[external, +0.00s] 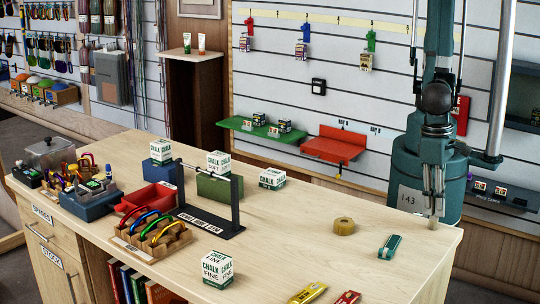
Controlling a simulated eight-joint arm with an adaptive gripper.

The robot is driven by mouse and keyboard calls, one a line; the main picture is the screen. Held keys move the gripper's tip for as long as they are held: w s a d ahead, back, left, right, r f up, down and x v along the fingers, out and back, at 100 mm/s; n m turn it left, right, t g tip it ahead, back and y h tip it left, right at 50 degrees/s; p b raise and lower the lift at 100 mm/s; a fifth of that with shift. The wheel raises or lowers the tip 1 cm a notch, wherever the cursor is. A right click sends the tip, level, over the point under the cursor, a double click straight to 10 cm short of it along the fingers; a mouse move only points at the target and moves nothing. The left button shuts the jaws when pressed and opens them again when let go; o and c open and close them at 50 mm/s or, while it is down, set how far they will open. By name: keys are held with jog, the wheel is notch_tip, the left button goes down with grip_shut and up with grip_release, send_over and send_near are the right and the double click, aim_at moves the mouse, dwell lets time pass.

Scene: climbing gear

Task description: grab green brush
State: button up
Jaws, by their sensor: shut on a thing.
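My gripper (434,205) hangs pointing down over the right end of the wooden counter, in front of my teal base. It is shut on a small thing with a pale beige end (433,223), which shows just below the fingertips. The fingers hide the rest of this thing, so I cannot tell whether it is the green brush. A separate small dark green item with a pale stripe (390,246) lies on the counter to the left of and nearer than my gripper. It is too small to tell if it is a brush.
A yellow-tan roll (344,226) lies left of the green item. A yellow item (307,293) and a red item (347,298) lie at the front edge. White chalk boxes (218,268), a dark bar stand (210,222) and a carabiner tray (150,242) stand further left. The counter's right-middle is mostly clear.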

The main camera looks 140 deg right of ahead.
jog(key=shift+r+p, duration=0.65)
jog(key=shift+r, duration=4.25)
jog(key=shift+c, duration=0.2)
